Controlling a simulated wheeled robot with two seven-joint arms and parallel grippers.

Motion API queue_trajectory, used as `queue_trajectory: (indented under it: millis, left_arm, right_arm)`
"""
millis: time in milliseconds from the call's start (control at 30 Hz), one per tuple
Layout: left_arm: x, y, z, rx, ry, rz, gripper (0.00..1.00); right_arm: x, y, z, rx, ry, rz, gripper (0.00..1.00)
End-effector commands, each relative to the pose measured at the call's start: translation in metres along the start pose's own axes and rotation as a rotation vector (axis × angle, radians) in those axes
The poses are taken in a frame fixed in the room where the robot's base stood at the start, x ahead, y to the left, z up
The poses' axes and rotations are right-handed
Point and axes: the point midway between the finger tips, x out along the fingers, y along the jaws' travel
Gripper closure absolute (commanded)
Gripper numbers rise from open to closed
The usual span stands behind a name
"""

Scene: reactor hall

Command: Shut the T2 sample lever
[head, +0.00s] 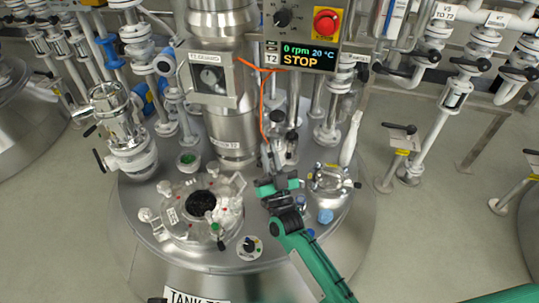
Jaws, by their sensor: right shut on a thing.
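My right gripper (269,158) reaches in from the lower right over the lid of tank T2. Its fingers are shut beside the foot of the steel column, on what seems to be the T2 sample lever; the grip is small and the lever is mostly hidden by the fingers. I cannot tell the lever's angle. Just behind stand small valve fittings with black tops (291,138). My left gripper is not in view.
A round hatch (180,222) with a dark opening lies left of my arm. A clamped port (329,180) and a blue cap (325,216) are close on the right. An orange cable (263,105) hangs down near the gripper. The control box (302,22) above reads 0 rpm, 20 °C, STOP.

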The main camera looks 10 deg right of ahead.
Motion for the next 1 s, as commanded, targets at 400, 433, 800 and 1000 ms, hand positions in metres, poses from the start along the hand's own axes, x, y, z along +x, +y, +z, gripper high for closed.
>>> queue_trajectory:
  millis: [400,433,800,1000]
  left_arm:
    - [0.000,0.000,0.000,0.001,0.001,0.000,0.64]
    - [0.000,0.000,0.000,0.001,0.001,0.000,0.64]
    - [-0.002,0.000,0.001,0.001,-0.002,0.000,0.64]
    - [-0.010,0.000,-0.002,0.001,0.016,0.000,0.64]
  right_arm:
    - [-0.001,0.000,0.000,0.000,-0.001,0.000,0.67]
    - [-0.001,0.000,0.001,0.000,-0.001,0.000,0.67]
    - [-0.063,0.000,0.002,0.000,-0.006,0.000,0.67]
    - [-0.106,0.000,0.002,0.000,-0.005,0.000,0.67]
